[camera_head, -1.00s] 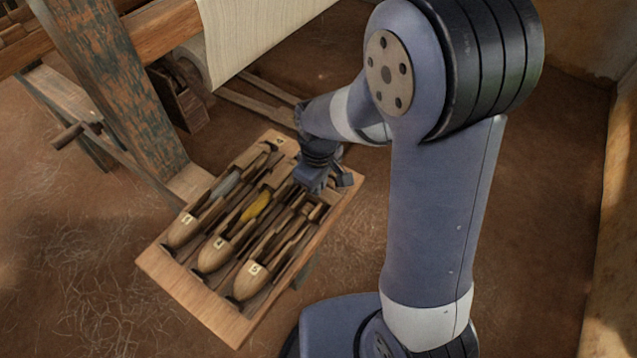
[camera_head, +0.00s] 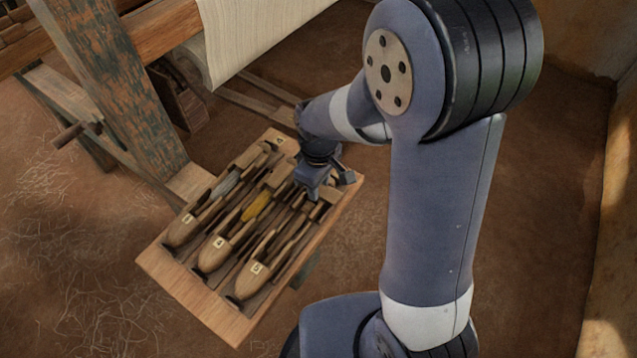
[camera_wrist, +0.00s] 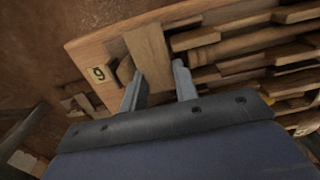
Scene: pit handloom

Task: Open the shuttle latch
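Three wooden boat shuttles lie side by side in a wooden tray (camera_head: 190,302). The left shuttle (camera_head: 180,232) holds a grey bobbin, and the middle shuttle (camera_head: 215,254) a yellow one. The right shuttle (camera_head: 251,280) shows no coloured bobbin; my gripper (camera_head: 316,194) is low over its far end and hides part of it. In the wrist view my gripper (camera_wrist: 159,86) has its two fingers apart, with a flat wooden piece (camera_wrist: 148,52) reaching between them. I cannot tell whether this piece is the latch, or whether the fingers touch it.
A small numbered plate (camera_wrist: 99,73) is on the tray's edge in the wrist view. The loom's worn post (camera_head: 110,85) and white cloth (camera_head: 250,35) stand behind and left of the tray. A wall (camera_head: 610,230) runs along the right.

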